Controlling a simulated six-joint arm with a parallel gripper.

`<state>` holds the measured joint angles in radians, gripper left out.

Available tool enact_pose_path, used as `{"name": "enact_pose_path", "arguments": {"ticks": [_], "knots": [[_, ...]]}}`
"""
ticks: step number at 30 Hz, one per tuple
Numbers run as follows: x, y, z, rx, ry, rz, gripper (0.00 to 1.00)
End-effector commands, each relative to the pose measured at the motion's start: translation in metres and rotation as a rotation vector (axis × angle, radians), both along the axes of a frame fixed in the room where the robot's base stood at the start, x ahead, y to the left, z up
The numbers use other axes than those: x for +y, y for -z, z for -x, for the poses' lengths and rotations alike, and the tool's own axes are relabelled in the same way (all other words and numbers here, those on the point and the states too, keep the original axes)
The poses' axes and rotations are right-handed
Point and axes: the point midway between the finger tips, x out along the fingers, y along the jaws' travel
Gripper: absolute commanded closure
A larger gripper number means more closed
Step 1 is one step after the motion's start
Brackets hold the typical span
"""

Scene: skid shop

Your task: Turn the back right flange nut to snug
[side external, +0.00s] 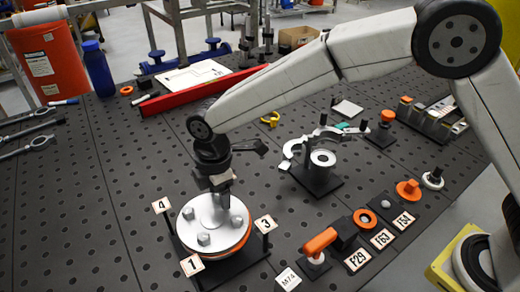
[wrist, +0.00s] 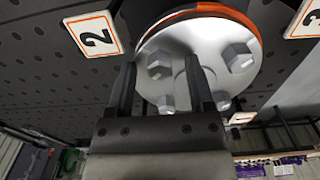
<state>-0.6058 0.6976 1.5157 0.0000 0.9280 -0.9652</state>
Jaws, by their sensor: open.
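A round silver flange (side external: 216,232) with an orange band lies on a dark stand and carries several hex nuts. In the side view, nuts show at the left (side external: 188,214), front (side external: 204,240) and right (side external: 237,221). My gripper (side external: 223,202) points down over the back of the flange and hides that part. In the wrist view, my open gripper (wrist: 160,63) has a hex nut (wrist: 158,66), the one nearest tag 2 (wrist: 92,36), between its fingertips in the picture. Whether the fingers touch it cannot be told.
Tags 1 (side external: 192,265), 3 (side external: 265,223) and 4 (side external: 161,205) stand around the flange. An orange-handled part (side external: 320,242) and labelled cards (side external: 357,259) sit to the right. A clamp stand (side external: 318,178) is behind right.

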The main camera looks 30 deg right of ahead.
Motion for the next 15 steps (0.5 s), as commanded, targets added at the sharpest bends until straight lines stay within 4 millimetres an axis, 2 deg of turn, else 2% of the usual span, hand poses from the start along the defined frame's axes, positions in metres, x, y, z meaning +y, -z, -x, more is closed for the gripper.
{"name": "enact_pose_path", "arguments": {"ticks": [3, 5, 9, 10, 15], "knots": [[0.0, 0.0, 0.0001, 0.0, 0.0, 0.0, 0.32], [0.0, -0.0001, 0.0001, 0.0, 0.0, 0.0, 0.51], [0.0, -0.0002, 0.0001, 0.0, 0.0, 0.0, 0.96], [0.0, -0.0002, 0.0001, 0.0, 0.0, 0.0, 1.0], [0.0, -0.0003, 0.0, 0.0, 0.001, 0.0, 1.0]]}}
